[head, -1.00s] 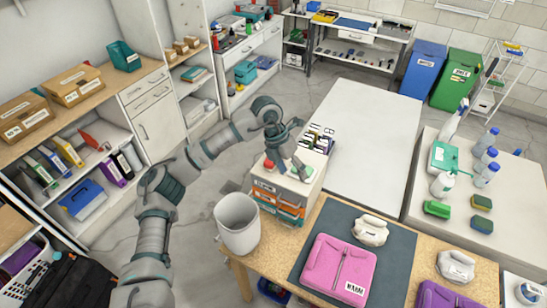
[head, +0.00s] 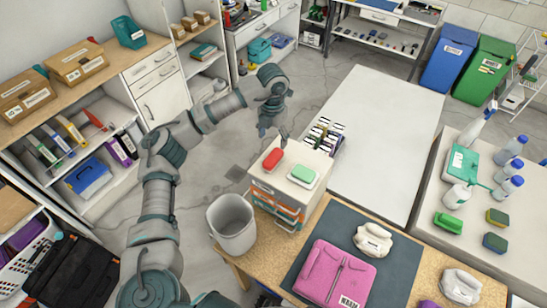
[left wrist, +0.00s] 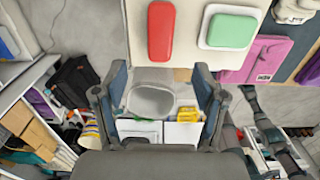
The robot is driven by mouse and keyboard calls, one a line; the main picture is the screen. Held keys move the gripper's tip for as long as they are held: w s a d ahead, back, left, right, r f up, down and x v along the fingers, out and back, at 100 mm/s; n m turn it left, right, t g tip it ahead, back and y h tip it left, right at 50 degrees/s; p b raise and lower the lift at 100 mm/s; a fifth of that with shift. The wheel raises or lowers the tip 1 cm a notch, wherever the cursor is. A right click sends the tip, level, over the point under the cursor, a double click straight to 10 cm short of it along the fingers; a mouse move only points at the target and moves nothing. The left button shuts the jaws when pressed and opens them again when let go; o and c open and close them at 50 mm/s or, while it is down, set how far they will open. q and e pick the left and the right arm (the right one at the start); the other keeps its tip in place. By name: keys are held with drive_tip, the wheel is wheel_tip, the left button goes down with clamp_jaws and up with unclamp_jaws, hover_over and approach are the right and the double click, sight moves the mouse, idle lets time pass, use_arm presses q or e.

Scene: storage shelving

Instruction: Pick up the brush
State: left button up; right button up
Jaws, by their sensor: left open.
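No item is clearly recognisable as the brush. A red, rounded oblong item (head: 273,159) lies on the small drawer unit (head: 286,188), beside a green block in a white tray (head: 303,175). Both also show at the top of the left wrist view, the red item (left wrist: 160,32) and the green block (left wrist: 230,30). My left gripper (head: 271,135) is open and empty, in the air just behind the drawer unit and apart from both items. Its two spread fingers also show in the left wrist view (left wrist: 160,98). My right gripper is not in view.
A grey bin (head: 231,225) stands left of the drawer unit. A pink folded item (head: 335,273) lies on a dark mat (head: 400,255) at the front. Bottles and sponges crowd the right table (head: 470,265).

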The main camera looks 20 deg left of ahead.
sight(273, 156)
use_arm(q)
wheel_tip(273, 156, down, 4)
drive_tip(key=shift+w, duration=0.1)
drive_tip(key=shift+w+f+p, duration=0.2)
drive_tip(key=shift+f+p, duration=0.15)
drive_tip(key=shift+f, duration=0.85)
wheel_tip(273, 156, down, 4)
drive_tip(key=shift+s+f+p, duration=0.15)
drive_tip(key=shift+f+p, duration=0.1)
drive_tip(key=shift+p, duration=0.55)
drive_tip(key=shift+f, duration=0.25)
clamp_jaws()
drive_tip(key=shift+r, duration=0.6)
wheel_tip(273, 156, up, 2)
drive_tip(key=shift+b, duration=0.65)
drive_tip(key=s+d+r+b, duration=0.2)
drive_tip(key=s+d, duration=0.6)
drive_tip(key=s, duration=0.5)
drive_tip(key=shift+s+d+b, duration=0.25)
drive_tip(key=shift+d+b, duration=0.05)
drive_tip(key=shift+b, duration=0.3)
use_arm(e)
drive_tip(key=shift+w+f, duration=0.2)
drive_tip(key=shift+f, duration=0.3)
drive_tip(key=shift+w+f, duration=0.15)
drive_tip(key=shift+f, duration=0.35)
